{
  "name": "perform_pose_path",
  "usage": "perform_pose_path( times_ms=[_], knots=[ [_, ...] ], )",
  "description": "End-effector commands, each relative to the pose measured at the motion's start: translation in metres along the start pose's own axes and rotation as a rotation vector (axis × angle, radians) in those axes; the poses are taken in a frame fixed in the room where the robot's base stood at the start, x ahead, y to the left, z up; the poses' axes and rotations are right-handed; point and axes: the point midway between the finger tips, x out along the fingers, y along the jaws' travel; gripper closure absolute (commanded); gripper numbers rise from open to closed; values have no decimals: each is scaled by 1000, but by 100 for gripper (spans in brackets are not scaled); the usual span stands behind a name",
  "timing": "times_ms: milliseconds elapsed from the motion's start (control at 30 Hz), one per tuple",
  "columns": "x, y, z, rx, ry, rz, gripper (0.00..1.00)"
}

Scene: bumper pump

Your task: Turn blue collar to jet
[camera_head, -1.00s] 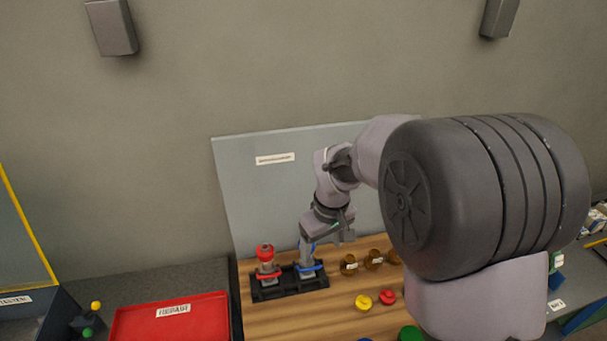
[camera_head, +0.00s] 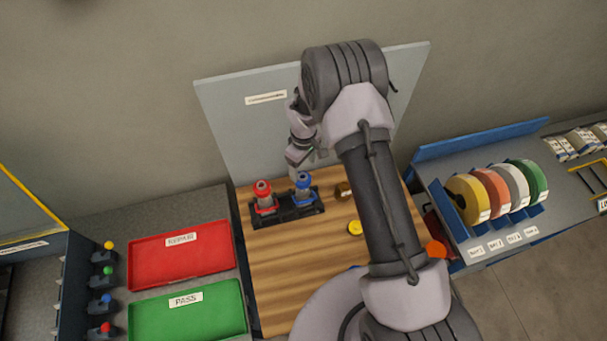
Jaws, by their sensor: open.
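The blue-collared pump (camera_head: 304,190) stands upright in the right place of a black holder (camera_head: 286,217) on the wooden board. A red-collared pump (camera_head: 263,197) stands in the left place. My gripper (camera_head: 298,163) is just above and behind the blue pump, apart from its collar as far as I can tell. The gripper is open and its fingers are small and partly hidden by my wrist. The markings on the blue collar are too small to read.
A red tray (camera_head: 180,255) and a green tray (camera_head: 188,312) lie to the left. A grey panel (camera_head: 235,120) stands behind. Coloured reels (camera_head: 468,200) are at the right.

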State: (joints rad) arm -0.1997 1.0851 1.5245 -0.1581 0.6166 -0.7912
Motion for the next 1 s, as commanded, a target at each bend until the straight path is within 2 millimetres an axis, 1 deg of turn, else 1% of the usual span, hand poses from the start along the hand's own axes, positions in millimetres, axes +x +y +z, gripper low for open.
perform_pose_path(
  times_ms=[100, 200, 300, 433, 667, 700, 767, 900, 967, 1000],
  knots=[
    [27, -1, 1, 2, -3, -3, 28],
    [46, -1, 1, 2, -1, -2, 28],
    [60, 0, 0, 2, -1, -1, 28],
    [70, 0, 0, 1, 0, 0, 28],
    [71, 0, 0, 1, 1, 0, 28],
    [71, 0, 0, 1, 1, 0, 30],
    [71, 0, 0, 1, 1, 0, 42],
    [71, 0, 0, 2, 0, 0, 69],
    [71, 0, 0, 2, 0, 0, 81],
    [71, 0, 0, 1, 0, 0, 89]
  ],
)
